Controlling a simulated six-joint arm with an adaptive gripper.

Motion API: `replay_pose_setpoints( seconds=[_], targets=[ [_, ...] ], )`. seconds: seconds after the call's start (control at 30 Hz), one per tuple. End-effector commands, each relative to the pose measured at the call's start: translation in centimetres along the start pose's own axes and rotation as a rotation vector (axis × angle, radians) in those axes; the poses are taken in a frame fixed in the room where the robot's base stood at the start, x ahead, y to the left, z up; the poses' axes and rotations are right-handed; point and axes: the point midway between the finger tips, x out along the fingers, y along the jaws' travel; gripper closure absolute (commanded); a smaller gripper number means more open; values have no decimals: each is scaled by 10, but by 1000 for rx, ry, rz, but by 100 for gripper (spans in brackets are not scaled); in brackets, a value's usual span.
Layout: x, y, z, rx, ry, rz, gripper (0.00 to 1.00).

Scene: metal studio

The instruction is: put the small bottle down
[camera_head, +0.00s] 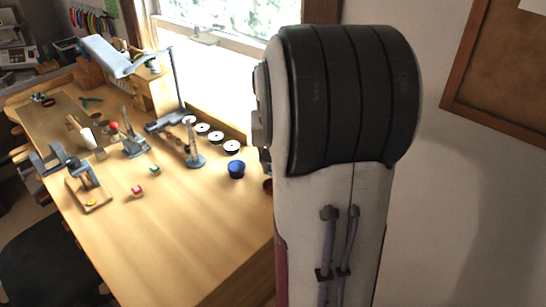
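I cannot pick out the small bottle for certain. A small red-and-white item (137,190) stands on the wooden workbench (200,245), and a small green item (154,170) is just behind it; both are too small to tell whether either is a bottle. My own arm, a large dark and white link, fills the right middle of the view. My gripper does not show, so I cannot see whether it holds anything.
A grey metal tool on a wooden base (88,192) is at the left edge. A desk lamp (110,56) stands behind. The front of the bench is clear.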

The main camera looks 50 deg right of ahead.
Motion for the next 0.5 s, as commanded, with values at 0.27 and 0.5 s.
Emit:
replay_pose_setpoints(
  seconds=[0.27, 0.5],
  targets=[
    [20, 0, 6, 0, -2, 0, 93],
    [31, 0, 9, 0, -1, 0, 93]
  ],
)
